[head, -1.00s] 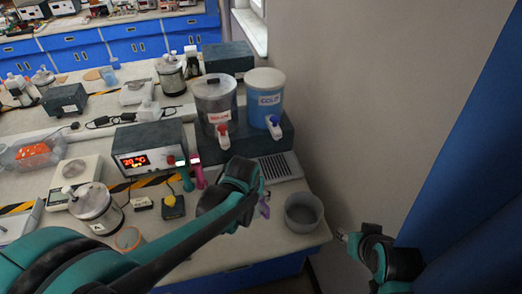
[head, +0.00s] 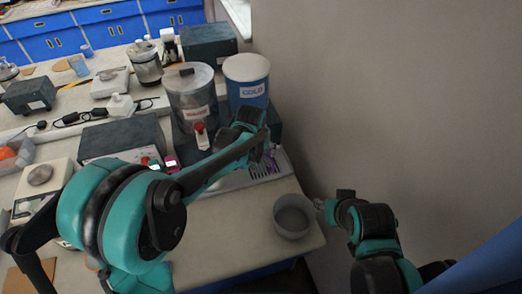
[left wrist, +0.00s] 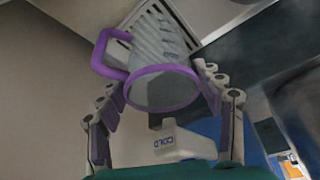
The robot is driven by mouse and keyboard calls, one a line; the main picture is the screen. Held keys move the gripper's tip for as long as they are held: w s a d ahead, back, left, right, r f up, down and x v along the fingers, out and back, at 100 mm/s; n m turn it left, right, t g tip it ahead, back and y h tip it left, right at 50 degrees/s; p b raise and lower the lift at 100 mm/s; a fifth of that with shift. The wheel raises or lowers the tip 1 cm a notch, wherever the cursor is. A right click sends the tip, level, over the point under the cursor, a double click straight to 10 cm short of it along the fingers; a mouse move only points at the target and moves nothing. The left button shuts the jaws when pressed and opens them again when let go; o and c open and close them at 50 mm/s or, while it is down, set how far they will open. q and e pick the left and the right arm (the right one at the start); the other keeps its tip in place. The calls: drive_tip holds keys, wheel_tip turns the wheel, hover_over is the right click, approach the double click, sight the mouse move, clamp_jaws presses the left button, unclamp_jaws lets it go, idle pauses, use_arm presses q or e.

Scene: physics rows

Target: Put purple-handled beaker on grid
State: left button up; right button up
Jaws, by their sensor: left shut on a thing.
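My left gripper (left wrist: 163,98) is shut on the purple-handled beaker (left wrist: 162,90), a clear ribbed vessel with a purple rim and handle. In the left wrist view its mouth faces the camera, and the handle sticks out to the left. In the head view my left gripper (head: 268,150) is over the grid in front of the dispensers and mostly hides the beaker. The pale slotted grid (head: 258,171) also shows behind the beaker in the left wrist view (left wrist: 116,46). I cannot tell whether the beaker touches it. My right gripper (head: 320,204) is beside the grey bowl, its jaws unclear.
A HOT-side dispenser (head: 193,100) with a red tap and a blue COLD dispenser (head: 247,85) stand behind the grid. The cold tap (left wrist: 172,143) is close below the beaker in the left wrist view. A grey bowl (head: 293,216) stands near the bench corner, with the wall to the right.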

sight(262, 150)
use_arm(q)
drive_tip(key=w+f+b, duration=0.1)
drive_tip(key=w, duration=0.1)
drive_tip(key=w+f+b, duration=0.1)
drive_tip(key=w+f, duration=0.1)
drive_tip(key=shift+d+f, duration=0.3)
drive_tip(key=shift+d, duration=0.1)
drive_tip(key=shift+r, duration=0.1)
drive_tip(key=o, duration=1.4)
